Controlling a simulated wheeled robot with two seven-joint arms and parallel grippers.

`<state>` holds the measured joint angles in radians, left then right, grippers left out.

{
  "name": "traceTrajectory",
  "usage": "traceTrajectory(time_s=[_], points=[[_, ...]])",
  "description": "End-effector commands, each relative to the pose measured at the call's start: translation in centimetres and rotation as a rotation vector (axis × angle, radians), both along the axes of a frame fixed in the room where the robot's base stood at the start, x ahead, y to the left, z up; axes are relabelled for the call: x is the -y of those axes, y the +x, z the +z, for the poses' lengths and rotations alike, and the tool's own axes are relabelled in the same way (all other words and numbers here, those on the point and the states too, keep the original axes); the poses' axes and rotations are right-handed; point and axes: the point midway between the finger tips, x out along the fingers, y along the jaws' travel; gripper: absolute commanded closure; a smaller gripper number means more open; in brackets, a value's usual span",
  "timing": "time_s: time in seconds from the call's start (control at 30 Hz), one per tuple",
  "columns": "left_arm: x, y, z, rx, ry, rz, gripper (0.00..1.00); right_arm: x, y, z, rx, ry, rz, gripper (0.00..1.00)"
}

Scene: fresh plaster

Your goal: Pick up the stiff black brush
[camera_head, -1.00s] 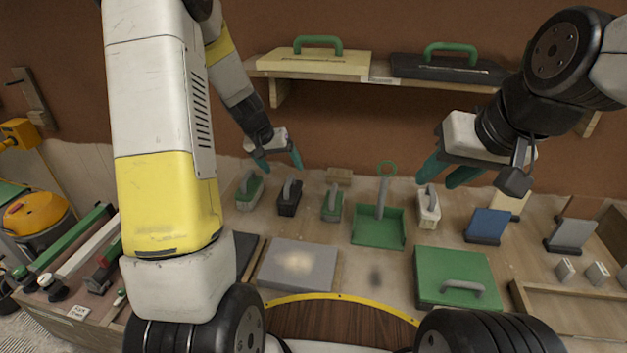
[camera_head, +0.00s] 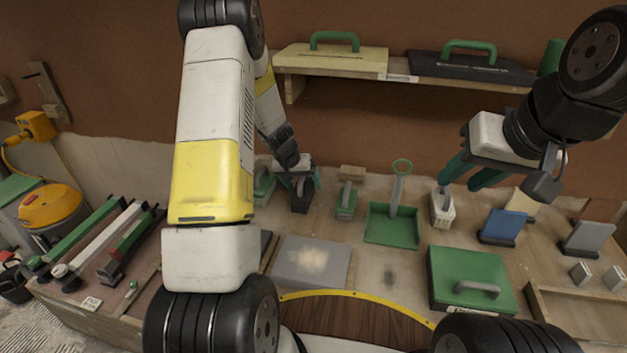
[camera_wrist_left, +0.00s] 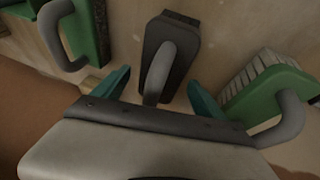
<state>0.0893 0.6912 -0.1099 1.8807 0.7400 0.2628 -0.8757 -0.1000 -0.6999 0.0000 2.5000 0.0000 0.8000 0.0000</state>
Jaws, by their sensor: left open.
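The stiff black brush (camera_head: 301,196) stands on the bench in the row of brushes, its grey handle upward. In the left wrist view the black brush (camera_wrist_left: 174,38) lies ahead, with its grey handle (camera_wrist_left: 158,72) between the two teal fingers. My left gripper (camera_head: 296,183) is open just above and around the handle, with a gap on both sides; it also shows in the left wrist view (camera_wrist_left: 155,92). My right gripper (camera_head: 462,178) is over the right part of the bench, near a white brush; its fingers look apart and empty.
Green brushes (camera_head: 264,187) and (camera_head: 345,202) stand on either side of the black one. A green dustpan (camera_head: 392,226), a white brush (camera_head: 442,208) and a blue block (camera_head: 502,226) are to the right. A shelf (camera_head: 398,79) with two floats hangs above.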

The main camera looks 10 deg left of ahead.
Motion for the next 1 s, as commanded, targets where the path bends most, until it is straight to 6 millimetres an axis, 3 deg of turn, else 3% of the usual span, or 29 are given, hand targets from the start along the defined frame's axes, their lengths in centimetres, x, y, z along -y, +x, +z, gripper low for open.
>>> traceTrajectory(time_s=[0.1,0.47,0.77,1.0], points=[[0.0,0.0,0.1,0.001,0.000,0.000,0.18,0.0,0.0,0.0,0.000,0.000,0.000,0.64],[0.0,0.0,0.1,0.001,0.000,-0.001,0.89,0.0,0.0,0.0,0.000,0.000,0.000,0.64],[0.0,0.1,0.6,0.003,0.001,-0.001,0.91,0.0,0.0,0.0,0.000,0.000,0.000,0.64],[0.1,0.2,4.9,0.008,0.002,-0.004,0.91,0.0,0.0,0.0,0.000,0.000,0.000,0.64]])
